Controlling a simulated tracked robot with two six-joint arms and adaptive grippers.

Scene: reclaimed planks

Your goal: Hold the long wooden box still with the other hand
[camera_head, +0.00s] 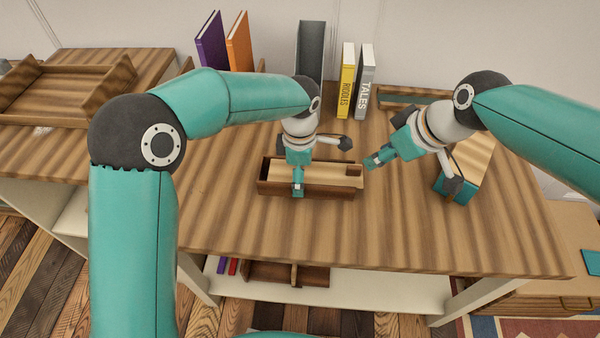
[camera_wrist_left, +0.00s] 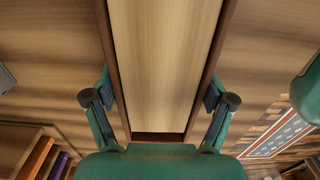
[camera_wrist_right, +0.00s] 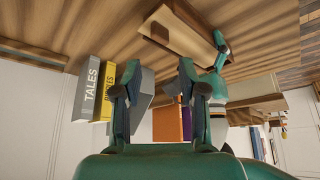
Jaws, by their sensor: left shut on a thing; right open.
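The long wooden box (camera_head: 335,192) lies near the middle of the bench, dark-sided with a light wooden face and a dark notch at its right end. My left gripper (camera_head: 299,168) straddles it from above, shut on its two long sides. In the left wrist view the box (camera_wrist_left: 165,60) runs between the two fingers (camera_wrist_left: 160,95). My right gripper (camera_head: 412,168) is open and empty, above the bench to the right of the box. In the right wrist view its fingers (camera_wrist_right: 160,95) are apart, and the box (camera_wrist_right: 185,35) shows beyond them.
Books stand at the back: purple (camera_head: 211,42), orange (camera_head: 239,42), yellow (camera_head: 346,82) and grey-white (camera_head: 365,82). A teal-sided wooden block (camera_head: 474,158) sits behind my right gripper. A wooden tray (camera_head: 62,98) is at far left. The bench front (camera_head: 400,235) is clear.

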